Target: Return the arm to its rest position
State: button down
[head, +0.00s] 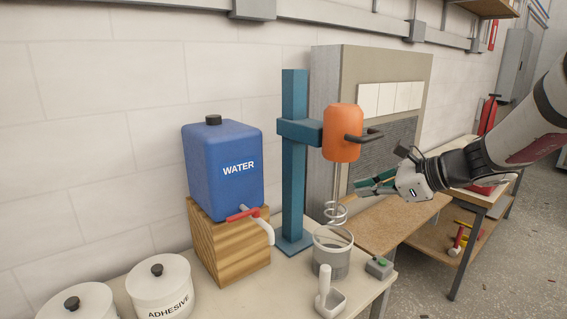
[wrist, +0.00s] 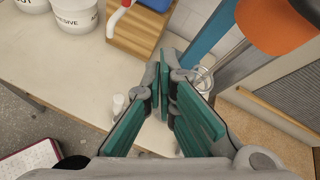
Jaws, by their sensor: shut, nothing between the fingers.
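My gripper (head: 362,186) hangs in the air at the right of the head view, its teal-padded fingers pointing left. It is shut and empty. It is right of the mixer's whisk and below the orange mixer head (head: 342,133); no contact with them shows. My arm reaches in from the right edge, above the lower workbench. In the wrist view the gripper fingers (wrist: 165,82) fill the middle and partly hide the metal pot (wrist: 203,80). The arm's rest position is not marked in either view.
A blue water canister (head: 222,166) sits on a wooden block (head: 228,248). The mixer's teal post (head: 294,160) stands beside it. A pot (head: 333,254), scoop (head: 329,297), button box (head: 379,267) and adhesive tub (head: 160,290) are on the table. Open floor shows at right.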

jog(key=s+a+r+n+g+h, duration=0.1)
jog(key=s+a+n+g+h, duration=0.15)
jog(key=s+n, duration=0.5)
jog(key=s+a+n+g+h, duration=0.1)
jog(key=s+a+n, duration=0.35)
jog(key=s, duration=0.65)
jog(key=s+d+n+h, duration=0.5)
jog(key=s+d+n, duration=0.1)
jog(key=s+n, duration=0.4)
jog(key=shift+s+f+n+t, duration=0.25)
jog(key=shift+s+n+t, duration=0.1)
jog(key=shift+s, duration=0.4)
